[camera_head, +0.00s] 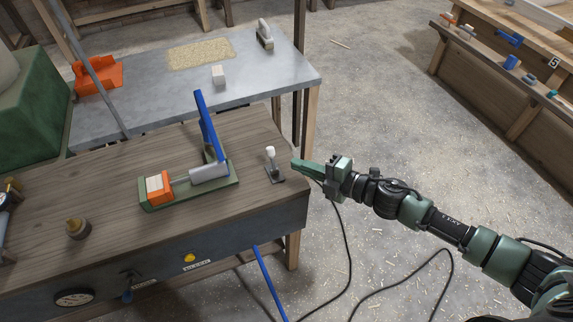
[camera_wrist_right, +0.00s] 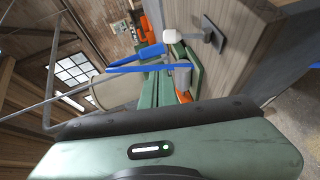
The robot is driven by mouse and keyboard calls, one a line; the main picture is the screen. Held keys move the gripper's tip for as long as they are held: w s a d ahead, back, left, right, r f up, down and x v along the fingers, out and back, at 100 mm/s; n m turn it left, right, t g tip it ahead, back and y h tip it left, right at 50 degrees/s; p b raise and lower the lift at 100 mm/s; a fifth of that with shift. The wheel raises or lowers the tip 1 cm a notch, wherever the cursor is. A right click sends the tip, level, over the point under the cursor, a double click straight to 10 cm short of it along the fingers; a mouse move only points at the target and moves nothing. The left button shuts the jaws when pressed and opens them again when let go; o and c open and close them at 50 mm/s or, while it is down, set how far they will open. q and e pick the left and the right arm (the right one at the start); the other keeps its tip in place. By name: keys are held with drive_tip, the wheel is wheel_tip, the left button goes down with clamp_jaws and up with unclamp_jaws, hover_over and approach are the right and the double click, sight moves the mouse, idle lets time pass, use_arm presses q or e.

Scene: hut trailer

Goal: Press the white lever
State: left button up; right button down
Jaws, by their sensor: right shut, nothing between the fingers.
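The white lever (camera_head: 270,151) is a small white knob on a dark stem and base plate. It stands upright near the right end of the wooden bench top (camera_head: 240,142). In the right wrist view the white knob (camera_wrist_right: 170,36) shows near the top, ahead of the gripper. My right gripper (camera_head: 296,166) is shut and empty. Its tip is just right of the lever, near the bench's right edge, apart from the knob as far as I can see. My left gripper is not in view.
A green-based device with a blue handle (camera_head: 208,125) and an orange block (camera_head: 158,190) stands left of the lever. A grey table (camera_head: 130,98) stands behind. A black cable (camera_head: 345,250) trails over the floor.

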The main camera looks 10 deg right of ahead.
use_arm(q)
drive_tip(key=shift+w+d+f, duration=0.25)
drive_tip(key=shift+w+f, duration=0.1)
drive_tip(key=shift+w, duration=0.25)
use_arm(e)
drive_tip(key=s+d, duration=0.1)
drive_tip(key=s+d+r, duration=0.1)
drive_tip(key=shift+s+d+r, duration=0.15)
drive_tip(key=shift+s+r, duration=0.15)
